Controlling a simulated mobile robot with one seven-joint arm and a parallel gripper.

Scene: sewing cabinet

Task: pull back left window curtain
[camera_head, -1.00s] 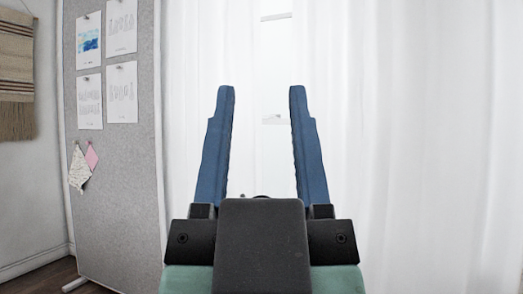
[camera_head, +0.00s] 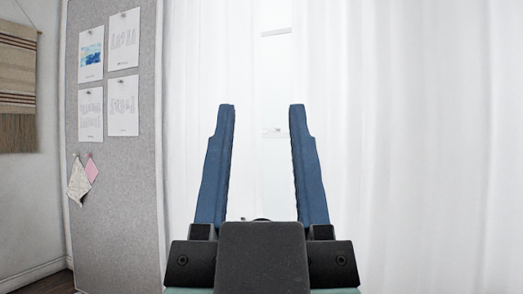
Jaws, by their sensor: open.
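The left window curtain (camera_head: 193,95) is a narrow white hanging panel just right of the grey board. A wider white curtain (camera_head: 410,150) fills the right side. Between them is a bright gap with pale window bars. My gripper (camera_head: 262,108) is in the middle of the view with its two blue fingers upright and wide apart. Nothing shows between the fingers except the bright window gap behind them. The left finger overlaps the left curtain in the picture; I cannot tell whether it touches. The lower part of the left curtain is partly hidden behind my gripper.
A grey pin board (camera_head: 115,170) with several papers and two small fabric swatches stands left of the curtain, close to its edge. A woven wall hanging (camera_head: 18,90) is on the far left wall. A little dark floor shows at lower left.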

